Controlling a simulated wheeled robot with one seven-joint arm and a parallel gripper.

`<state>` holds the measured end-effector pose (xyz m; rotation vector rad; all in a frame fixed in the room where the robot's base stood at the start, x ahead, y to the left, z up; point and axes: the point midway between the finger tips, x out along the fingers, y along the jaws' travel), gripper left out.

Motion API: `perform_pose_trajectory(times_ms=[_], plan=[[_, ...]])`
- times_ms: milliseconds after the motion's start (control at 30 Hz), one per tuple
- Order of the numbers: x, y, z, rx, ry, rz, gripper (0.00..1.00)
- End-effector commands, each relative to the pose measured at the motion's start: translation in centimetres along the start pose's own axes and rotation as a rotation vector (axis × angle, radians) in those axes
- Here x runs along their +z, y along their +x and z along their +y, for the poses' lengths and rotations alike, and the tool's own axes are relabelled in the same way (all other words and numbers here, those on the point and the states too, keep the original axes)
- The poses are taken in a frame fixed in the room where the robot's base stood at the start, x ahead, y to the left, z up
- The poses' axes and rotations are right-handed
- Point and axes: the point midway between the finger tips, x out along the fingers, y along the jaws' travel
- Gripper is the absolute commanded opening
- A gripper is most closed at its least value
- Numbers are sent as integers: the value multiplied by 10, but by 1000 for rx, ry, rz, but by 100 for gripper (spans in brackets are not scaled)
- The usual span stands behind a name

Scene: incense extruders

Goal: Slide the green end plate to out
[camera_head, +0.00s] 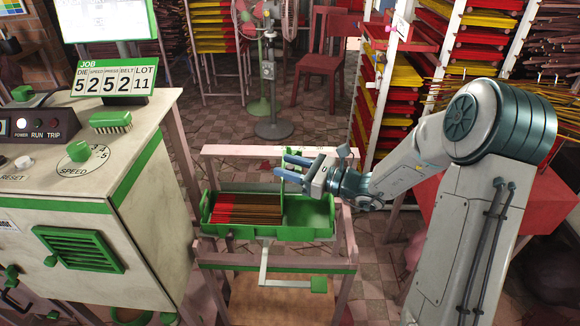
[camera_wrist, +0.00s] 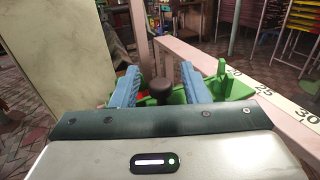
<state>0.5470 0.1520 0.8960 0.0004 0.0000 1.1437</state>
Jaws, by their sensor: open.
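A green piece with an upright tab (camera_wrist: 222,75) lies beside a numbered rail in the wrist view; it looks like the end plate. In the head view a green upright part (camera_head: 283,172) shows behind my fingers, partly hidden. My gripper (camera_head: 297,168) is open above the back of the green tray (camera_head: 270,236). In the wrist view its blue fingers (camera_wrist: 158,88) stand apart, with a dark round knob (camera_wrist: 161,88) between them. I cannot tell whether the fingers touch the knob.
The tray holds red and brown sticks (camera_head: 245,210) on its left; its right part is bare. The pale rail (camera_wrist: 255,88) carries numbers 20, 25 and 30. A machine cabinet (camera_head: 75,215) stands at left. A green-ended lever (camera_head: 318,285) hangs below the tray.

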Motion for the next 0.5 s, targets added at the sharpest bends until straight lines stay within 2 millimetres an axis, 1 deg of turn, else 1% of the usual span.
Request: perform_pose_trajectory(times_ms=[33,67,100,167,200,367,467,500], plan=[[0,0,0,0,0,0,38],[0,0,0,0,0,0,30],[0,0,0,0,0,0,19],[0,0,0,0,0,0,2],[0,0,0,0,0,0,0],[0,-2,-1,-1,0,0,0],[1,-10,-5,-2,0,2,0],[1,-16,-7,-5,0,2,0]])
